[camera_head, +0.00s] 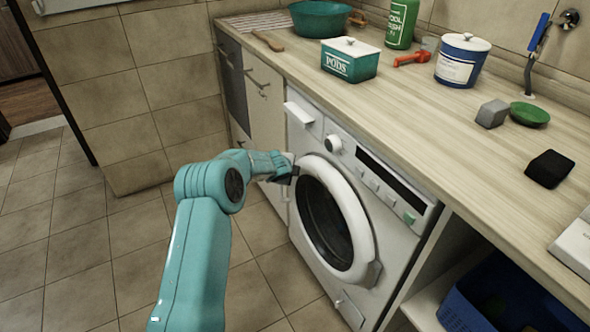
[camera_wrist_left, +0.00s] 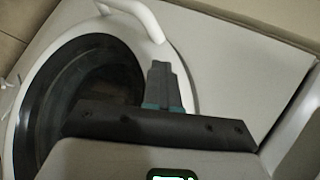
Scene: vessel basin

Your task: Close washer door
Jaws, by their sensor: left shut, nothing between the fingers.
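The washer (camera_head: 335,131) is a white front-loader under the counter. Its round door (camera_head: 358,225) has a thick white ring and dark glass, and lies close to the washer front; I cannot tell whether it is fully latched. My left gripper (camera_head: 291,172) is at the door's upper left edge, shut and empty. In the left wrist view the shut fingers (camera_wrist_left: 163,88) point at the white ring of the door (camera_wrist_left: 182,75), with the dark glass to their left. I cannot tell if they touch it. My right gripper is not in view.
The wooden counter (camera_head: 440,130) above holds a green pods box (camera_head: 350,60), a blue-and-white canister (camera_head: 462,60), a green bowl (camera_head: 320,18) and small items. A blue basket (camera_head: 510,300) sits below at the right. The tiled floor (camera_head: 75,240) at the left is clear.

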